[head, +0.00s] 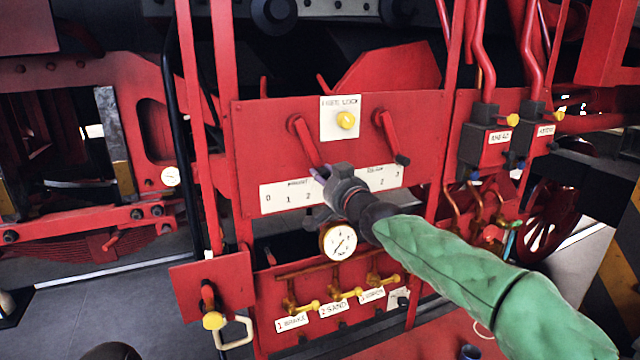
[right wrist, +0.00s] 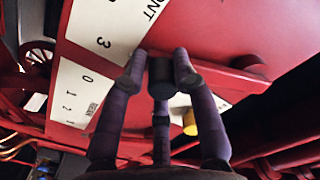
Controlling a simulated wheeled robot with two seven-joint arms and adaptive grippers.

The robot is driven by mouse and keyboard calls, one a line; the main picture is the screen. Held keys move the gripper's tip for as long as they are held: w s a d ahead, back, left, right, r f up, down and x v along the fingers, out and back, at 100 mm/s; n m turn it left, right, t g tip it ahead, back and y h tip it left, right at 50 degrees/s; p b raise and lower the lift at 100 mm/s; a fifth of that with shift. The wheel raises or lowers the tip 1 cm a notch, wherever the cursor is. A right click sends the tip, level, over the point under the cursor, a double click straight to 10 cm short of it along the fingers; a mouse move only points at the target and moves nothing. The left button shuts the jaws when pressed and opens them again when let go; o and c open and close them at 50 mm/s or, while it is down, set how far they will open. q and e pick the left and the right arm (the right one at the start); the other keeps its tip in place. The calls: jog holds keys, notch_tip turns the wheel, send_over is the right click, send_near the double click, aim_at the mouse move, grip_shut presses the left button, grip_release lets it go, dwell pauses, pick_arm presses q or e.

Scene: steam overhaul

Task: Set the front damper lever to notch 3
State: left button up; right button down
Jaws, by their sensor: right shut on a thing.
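The front damper lever (head: 306,140) is a red bar on the red panel, hanging from its pivot down and to the right. Its dark knob (right wrist: 162,77) sits between the fingers of my right gripper (head: 322,178), which is shut on it. The front scale plate (head: 273,199) shows 0, 1 and 2 in the head view; the gripper hides its right end. In the right wrist view the 3 on this plate (right wrist: 98,58) is beside the left finger. Whether the lever lines up exactly with 3, I cannot tell. My left gripper is not in view.
A second red lever (head: 389,132) with a dark knob hangs at the right, above its own scale plate (head: 388,178). A yellow knob (head: 345,120) on a white plate sits between the levers. A gauge (head: 339,242) and yellow valves (head: 345,294) are below.

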jog(key=shift+d+r+t, duration=0.3)
jog(key=shift+d+r, duration=0.15)
jog(key=shift+r, duration=0.25)
jog(key=c, duration=1.3)
grip_release()
jog(key=shift+o, duration=1.3)
jog(key=shift+w+f, duration=0.1)
jog(key=shift+w, duration=0.05)
jog(key=shift+f, duration=0.15)
jog(key=shift+s, duration=0.2)
jog(key=v, duration=1.1)
jog(key=shift+s, duration=0.35)
jog(key=shift+d, duration=0.1)
